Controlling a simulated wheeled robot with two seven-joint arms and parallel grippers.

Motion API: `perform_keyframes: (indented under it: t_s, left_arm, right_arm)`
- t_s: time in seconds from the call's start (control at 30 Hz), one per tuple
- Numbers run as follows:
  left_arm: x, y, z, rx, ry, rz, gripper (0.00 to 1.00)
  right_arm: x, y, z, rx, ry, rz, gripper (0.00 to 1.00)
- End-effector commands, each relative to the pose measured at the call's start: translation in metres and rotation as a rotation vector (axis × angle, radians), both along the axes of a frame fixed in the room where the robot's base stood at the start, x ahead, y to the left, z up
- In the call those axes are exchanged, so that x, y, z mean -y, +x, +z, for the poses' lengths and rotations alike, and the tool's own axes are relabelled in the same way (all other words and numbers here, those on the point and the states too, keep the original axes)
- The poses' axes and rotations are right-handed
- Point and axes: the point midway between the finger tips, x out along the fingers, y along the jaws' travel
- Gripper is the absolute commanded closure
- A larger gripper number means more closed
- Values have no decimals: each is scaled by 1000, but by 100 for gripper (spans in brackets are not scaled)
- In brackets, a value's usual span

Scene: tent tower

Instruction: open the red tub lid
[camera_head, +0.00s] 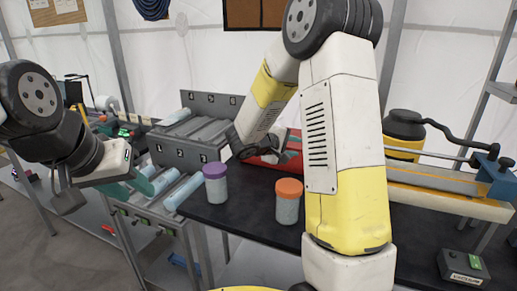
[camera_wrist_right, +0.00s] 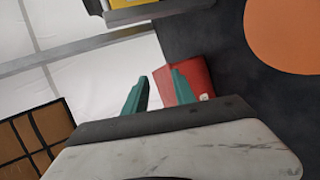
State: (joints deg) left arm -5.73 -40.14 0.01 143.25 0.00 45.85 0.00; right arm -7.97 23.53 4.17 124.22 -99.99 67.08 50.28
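The red tub (camera_head: 290,143) is on the dark table, mostly hidden behind my right arm and gripper in the head view. In the right wrist view a red surface (camera_wrist_right: 195,78) shows behind and beside the right-hand fingertip; I cannot tell lid from wall. My right gripper (camera_wrist_right: 158,82) has its two teal fingers apart, with a gap between them. It is close to the red tub; whether it touches is unclear. My left gripper (camera_head: 138,184) is at the left, away from the tub, its teal fingers apart and nothing seen between them.
A purple-lidded jar (camera_head: 215,184) and an orange-lidded jar (camera_head: 289,202) stand on the dark table (camera_head: 240,217) in front of the tub. A numbered roller rack (camera_head: 190,141) with pale blue cylinders is at left. A yellow-and-black canister (camera_head: 404,130) stands at right.

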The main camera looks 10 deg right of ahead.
Motion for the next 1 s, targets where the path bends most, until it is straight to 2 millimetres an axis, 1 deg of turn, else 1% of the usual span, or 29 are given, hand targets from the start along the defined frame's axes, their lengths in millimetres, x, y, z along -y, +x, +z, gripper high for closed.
perform_keyframes:
  t_s: [0.03, 0.1, 0.13, 0.2, 0.23, 0.3, 0.37, 0.47, 0.8, 1.0]
  left_arm:
    - [0, 0, 0, 0, 0, 0, 64]
    - [0, 0, 0, 0, 0, 0, 64]
    - [0, 0, 0, 0, 0, 0, 64]
    - [0, 0, 0, 0, 0, 0, 64]
    - [0, 0, 0, 0, 0, 0, 64]
    - [0, 0, 0, 0, 0, 0, 64]
    - [0, 0, 0, 0, 0, 0, 64]
    - [0, 0, 0, 0, 0, 0, 64]
    - [0, 0, 0, 0, 0, 0, 64]
    - [0, 0, 0, 0, 0, 0, 64]
  right_arm:
    - [-14, 23, -17, 14, -43, 66, 68]
    - [-33, 50, -32, 54, -85, 157, 68]
    - [-42, 60, -38, 68, -98, 192, 68]
    - [-59, 77, -51, 100, -116, 263, 68]
    - [-66, 83, -56, 110, -120, 288, 68]
    - [-77, 92, -63, 132, -128, 333, 68]
    - [-83, 98, -67, 143, -130, 355, 68]
    - [-83, 106, -71, 151, -131, 370, 68]
    - [-54, 148, -82, 149, -131, 369, 68]
    - [-45, 161, -85, 150, -131, 370, 68]
